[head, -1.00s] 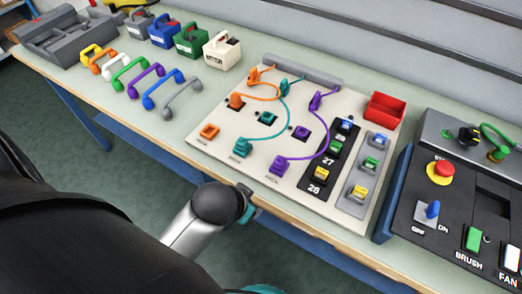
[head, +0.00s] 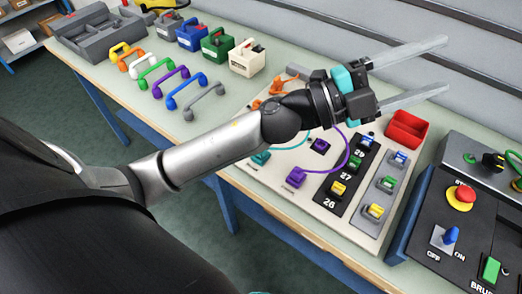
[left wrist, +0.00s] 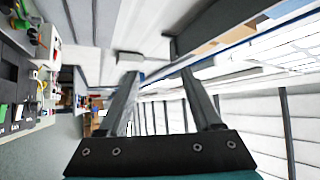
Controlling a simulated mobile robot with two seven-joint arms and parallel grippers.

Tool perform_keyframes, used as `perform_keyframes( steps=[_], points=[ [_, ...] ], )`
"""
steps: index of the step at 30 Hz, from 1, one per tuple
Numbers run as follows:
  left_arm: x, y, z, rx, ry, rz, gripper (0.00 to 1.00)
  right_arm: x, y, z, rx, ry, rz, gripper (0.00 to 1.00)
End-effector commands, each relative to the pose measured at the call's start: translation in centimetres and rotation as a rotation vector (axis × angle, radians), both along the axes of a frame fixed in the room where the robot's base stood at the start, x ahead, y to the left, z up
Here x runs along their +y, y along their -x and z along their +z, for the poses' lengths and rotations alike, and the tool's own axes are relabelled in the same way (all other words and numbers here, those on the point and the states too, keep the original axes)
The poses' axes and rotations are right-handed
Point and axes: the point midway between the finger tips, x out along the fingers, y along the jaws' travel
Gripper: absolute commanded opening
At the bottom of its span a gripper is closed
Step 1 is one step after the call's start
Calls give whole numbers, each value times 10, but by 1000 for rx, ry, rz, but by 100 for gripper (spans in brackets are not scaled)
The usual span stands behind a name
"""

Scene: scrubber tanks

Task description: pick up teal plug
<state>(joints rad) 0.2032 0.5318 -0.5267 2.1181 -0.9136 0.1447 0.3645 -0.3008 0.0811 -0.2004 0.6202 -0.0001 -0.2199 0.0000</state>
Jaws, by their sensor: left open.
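My left gripper (head: 447,64) is open, its two long grey fingers apart and pointing right, above the back of the cream plug board (head: 322,203). Its fingers also show in the left wrist view (left wrist: 160,74), with nothing between them. In the head view my arm and wrist cover the upper part of the board, and the upper end of the teal cord, where the teal plug sat earlier, is hidden. A teal block (head: 260,158) at the cord's lower end and part of the teal cord show below my arm. My right gripper is not in view.
A red bin (head: 407,131) stands right of the board, near a black control panel (head: 436,238) with an emergency button. Several coloured handles and boxes line the bench at left. A purple block (head: 296,178) and switches are on the board. A ribbed grey wall is behind.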

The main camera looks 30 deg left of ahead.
Motion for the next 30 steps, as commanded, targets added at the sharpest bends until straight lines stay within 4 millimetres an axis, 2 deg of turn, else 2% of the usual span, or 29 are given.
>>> perform_keyframes(
  steps=[3,6,8,11,14,17,20,21,24,27,30],
  points=[
    [-27,25,-6,-144,-203,-182,66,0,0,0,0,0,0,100],
    [-39,43,-26,-225,-393,-325,66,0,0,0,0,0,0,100],
    [-40,51,-42,-260,-518,-404,66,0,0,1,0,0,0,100],
    [-31,60,-75,-290,-739,-519,66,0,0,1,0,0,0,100],
    [-6,61,-108,-285,-973,-614,66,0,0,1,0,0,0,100],
    [32,55,-137,-241,-1217,-685,66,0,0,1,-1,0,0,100],
    [82,46,-157,-156,-1458,-726,66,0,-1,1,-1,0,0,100],
    [104,42,-162,-112,-1551,-735,66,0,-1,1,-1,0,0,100],
    [155,35,-167,6,-1750,-738,66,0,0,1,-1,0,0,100],
    [196,30,-164,117,-1892,-725,66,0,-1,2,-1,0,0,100],
    [222,29,-159,194,-1977,-712,66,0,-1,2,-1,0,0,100]
  ],
)
